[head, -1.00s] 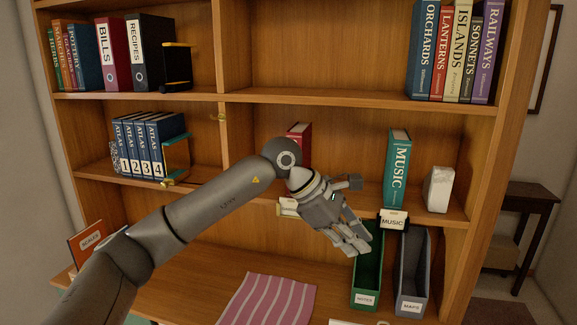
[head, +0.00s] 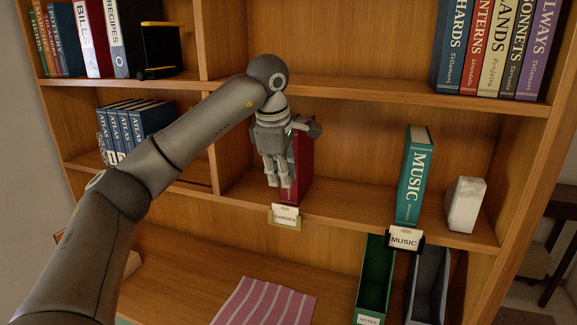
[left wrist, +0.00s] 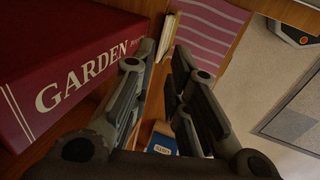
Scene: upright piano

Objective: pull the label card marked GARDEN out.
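The GARDEN label card (head: 285,216) is white and sits in a brass holder on the front edge of the middle shelf. In the left wrist view a pale card and its holder (left wrist: 169,38) show just beyond the fingertips. My left gripper (head: 279,184) hangs fingers down above the GARDEN card, in front of the red GARDEN book (head: 303,170). That book fills the left of the left wrist view (left wrist: 75,75). The left fingers (left wrist: 164,48) are apart with nothing between them. My right gripper is not in view.
A second card, marked MUSIC (head: 404,239), sits in a dark holder below the teal MUSIC book (head: 415,180). A white block (head: 465,205) stands right of it. Green (head: 374,280) and grey (head: 429,285) boxes stand below. A pink striped cloth (head: 264,302) lies on the lower surface.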

